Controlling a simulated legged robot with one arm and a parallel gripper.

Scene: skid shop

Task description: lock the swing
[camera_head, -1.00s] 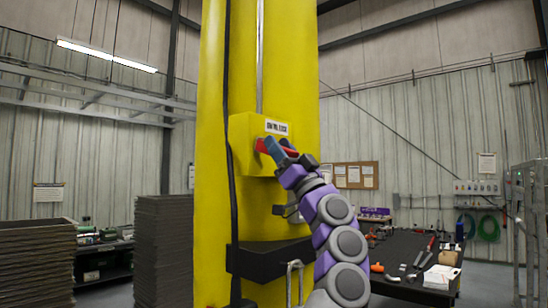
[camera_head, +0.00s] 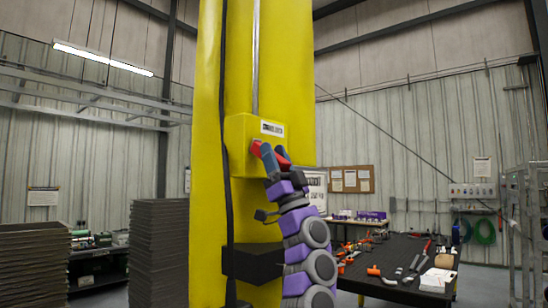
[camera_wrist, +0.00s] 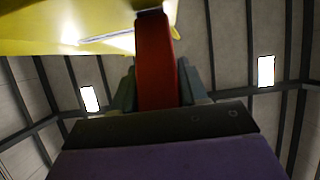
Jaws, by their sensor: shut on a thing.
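A yellow box (camera_head: 241,143) with a white label (camera_head: 272,128) is fixed to a tall yellow column (camera_head: 208,90). A red lever (camera_head: 256,148) sticks out from the front of the box, below the label. My gripper (camera_head: 275,158) has blue-grey fingers and is shut on the red lever. In the wrist view the red lever (camera_wrist: 157,62) runs upward between the two fingers of my gripper (camera_wrist: 157,88), toward the yellow surface. The label's writing is too small to read. The fingers hide part of the lever in the head view.
A black cable (camera_head: 225,180) runs down the column, and a black bracket (camera_head: 250,262) juts out below the box. A dark bench (camera_head: 400,255) with tools stands at right. A dark stack of sheets (camera_head: 160,250) stands at left.

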